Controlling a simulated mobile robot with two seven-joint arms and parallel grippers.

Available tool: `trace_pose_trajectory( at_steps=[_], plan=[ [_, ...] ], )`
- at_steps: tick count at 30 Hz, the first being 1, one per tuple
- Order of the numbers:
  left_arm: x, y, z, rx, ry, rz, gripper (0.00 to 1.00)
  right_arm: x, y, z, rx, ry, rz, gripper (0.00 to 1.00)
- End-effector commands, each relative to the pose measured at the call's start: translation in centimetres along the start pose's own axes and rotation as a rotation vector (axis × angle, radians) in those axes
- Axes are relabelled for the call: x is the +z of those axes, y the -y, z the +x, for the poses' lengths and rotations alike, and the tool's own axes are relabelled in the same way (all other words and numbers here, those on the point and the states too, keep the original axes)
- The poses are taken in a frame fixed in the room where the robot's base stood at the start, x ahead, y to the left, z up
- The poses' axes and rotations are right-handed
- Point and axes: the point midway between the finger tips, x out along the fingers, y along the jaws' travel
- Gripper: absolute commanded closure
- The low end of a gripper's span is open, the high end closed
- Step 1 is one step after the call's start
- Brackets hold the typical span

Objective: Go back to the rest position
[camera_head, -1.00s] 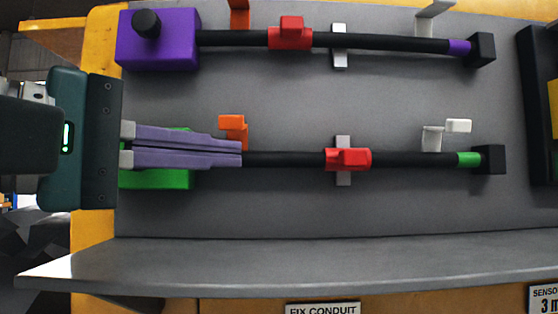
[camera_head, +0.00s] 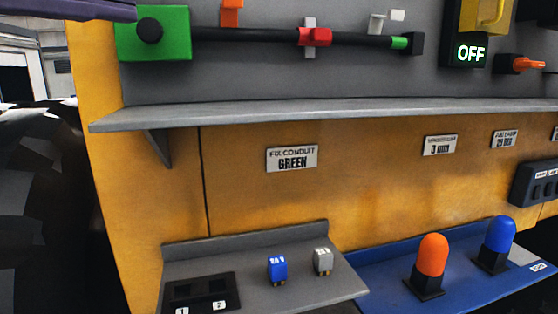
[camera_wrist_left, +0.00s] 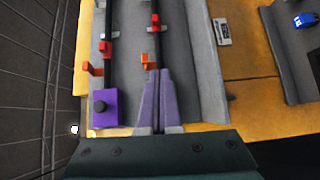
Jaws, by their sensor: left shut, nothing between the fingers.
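My left gripper (camera_wrist_left: 158,78) is shut and empty, its purple fingers pressed together in front of the grey panel in the left wrist view. In the head view only the finger part of the left gripper (camera_head: 128,11) shows at the top left edge, above the green box (camera_head: 178,32). In the wrist view the fingers hide the green box's area. The purple box (camera_wrist_left: 103,110) with its black knob shows beside the fingers on the left, apart from them. My right gripper is in neither view.
A black conduit (camera_head: 265,36) runs right from the green box through a red clamp (camera_head: 318,36). Below, a grey shelf (camera_head: 300,112) juts out. An "OFF" display (camera_head: 470,54), a blue tray (camera_head: 380,262) with orange and blue lamps, and a grey tray (camera_head: 190,251) with small plugs show.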

Motion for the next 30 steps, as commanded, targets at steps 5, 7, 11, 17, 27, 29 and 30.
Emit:
trace_pose_trajectory(
  at_steps=[5, 7, 11, 17, 27, 29, 30],
  plan=[
    [0.1, 6.3, -0.4, -0.194, -0.017, 0.168, 1.0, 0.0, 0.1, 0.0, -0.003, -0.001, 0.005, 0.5],
    [0.2, 8.7, -0.8, -0.27, -0.013, 0.24, 1.0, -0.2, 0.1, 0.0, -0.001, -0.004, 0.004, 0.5],
    [0.6, 13.5, -2.2, -0.427, 0.016, 0.385, 1.0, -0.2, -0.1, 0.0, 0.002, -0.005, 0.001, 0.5],
    [1.9, 22.1, -6.7, -0.724, 0.157, 0.662, 1.0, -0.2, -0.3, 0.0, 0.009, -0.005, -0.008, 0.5],
    [6.0, 33.6, -20.6, -1.177, 0.741, 1.141, 1.0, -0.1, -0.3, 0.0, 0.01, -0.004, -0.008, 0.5],
    [5.7, 30.1, -20.3, -1.17, 0.73, 1.151, 1.0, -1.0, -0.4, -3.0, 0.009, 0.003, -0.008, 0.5],
    [5.7, 28.8, -20.2, -1.169, 0.728, 1.15, 1.0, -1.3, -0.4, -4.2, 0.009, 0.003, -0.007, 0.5]
  ],
)
